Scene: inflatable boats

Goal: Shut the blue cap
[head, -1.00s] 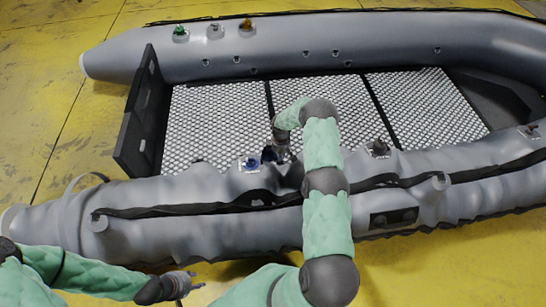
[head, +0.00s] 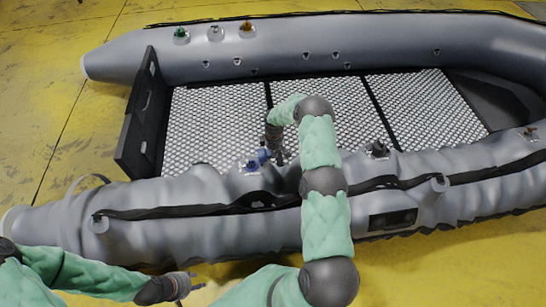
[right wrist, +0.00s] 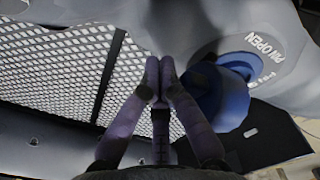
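The blue cap (head: 262,155) is on the near grey tube of the boat, by its floor edge. In the right wrist view, the blue cap (right wrist: 216,97) shows large, beside a round grey plate with white lettering (right wrist: 265,50). I cannot tell how it is seated. My right gripper (head: 277,156) is just right of the cap in the head view. In the wrist view, its fingers (right wrist: 159,72) meet at the tips with nothing seen between them, left of the cap. My left gripper (head: 184,284) hangs low outside the boat; its fingers are too small to judge.
The inflatable boat (head: 200,230) lies on a yellow floor. Its far tube carries a green cap (head: 181,34), a white cap (head: 215,31) and an orange cap (head: 247,26). A dark valve (head: 377,148) sits right of my right arm. The patterned floor panels (head: 215,115) are clear.

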